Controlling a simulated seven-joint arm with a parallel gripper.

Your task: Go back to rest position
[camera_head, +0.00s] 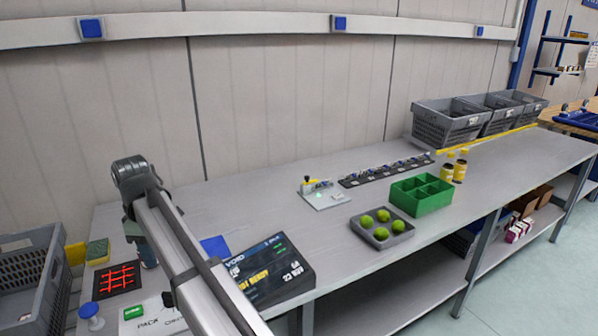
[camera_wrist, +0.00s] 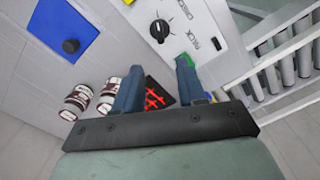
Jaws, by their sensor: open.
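My gripper (camera_wrist: 158,62) is open, with its two blue-grey fingers apart and nothing visible between them. It is over the left end of the grey workbench (camera_head: 330,185). In the head view my arm crosses the lower left and hides most of the gripper. The wrist view shows the red-grid board (camera_wrist: 157,97) behind and between the fingers. A panel with a black dial (camera_wrist: 160,29) and a green button (camera_wrist: 186,60) lies beyond the fingertips. Two jars with dark red and white bands (camera_wrist: 79,99) lie left of the left finger.
A grey crate (camera_head: 30,262) stands at far left. A sponge (camera_head: 98,250), a blue knob (camera_head: 89,311) and a dark display box (camera_head: 262,272) are near the arm. Farther right are a tray of green balls (camera_head: 405,238), a green divided bin (camera_head: 422,206) and yellow bottles (camera_head: 447,172).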

